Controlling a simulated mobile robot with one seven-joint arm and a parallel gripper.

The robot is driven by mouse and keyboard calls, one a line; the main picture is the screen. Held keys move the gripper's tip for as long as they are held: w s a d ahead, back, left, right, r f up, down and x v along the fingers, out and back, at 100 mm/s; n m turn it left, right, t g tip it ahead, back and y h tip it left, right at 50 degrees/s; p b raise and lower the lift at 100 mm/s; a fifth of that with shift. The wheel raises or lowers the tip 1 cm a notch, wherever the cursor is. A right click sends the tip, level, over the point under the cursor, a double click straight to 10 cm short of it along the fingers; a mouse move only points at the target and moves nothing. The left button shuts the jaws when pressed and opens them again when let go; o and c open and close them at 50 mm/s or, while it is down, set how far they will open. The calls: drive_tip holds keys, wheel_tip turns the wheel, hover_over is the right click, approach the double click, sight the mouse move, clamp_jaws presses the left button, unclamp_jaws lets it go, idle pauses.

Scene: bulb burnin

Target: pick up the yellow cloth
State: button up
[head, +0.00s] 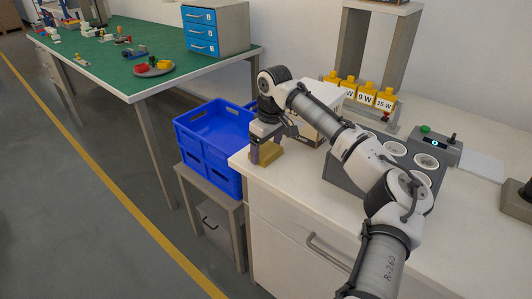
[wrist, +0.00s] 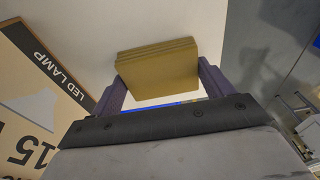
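The yellow cloth (head: 268,154) is a folded, mustard-coloured block lying on the white bench near its left front corner. In the wrist view the cloth (wrist: 157,68) shows stacked layers at its far edge. My gripper (head: 272,143) is low over the bench at the cloth, pointing down. In the wrist view my gripper (wrist: 162,80) has its two purple-grey fingers wide apart, one near each side of the cloth. The fingertips are partly hidden by the cloth, and I cannot tell whether they touch it.
A lamp carton (wrist: 45,95) stands close beside my gripper; it also shows behind the arm (head: 316,118). A blue crate (head: 212,137) sits left of the bench on a low stand. A grey socket unit (head: 345,174) stands to the right. Yellow wattage-labelled blocks (head: 366,93) stand behind.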

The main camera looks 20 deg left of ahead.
sight(266, 150)
drive_tip(key=shift+c, duration=0.9)
drive_tip(key=shift+r, duration=0.1)
wheel_tip(266, 150, up, 20)
drive_tip(key=p, duration=0.1)
drive_tip(key=o, duration=0.4)
drive_tip(key=shift+c, duration=1.2)
drive_tip(key=shift+d, duration=0.1)
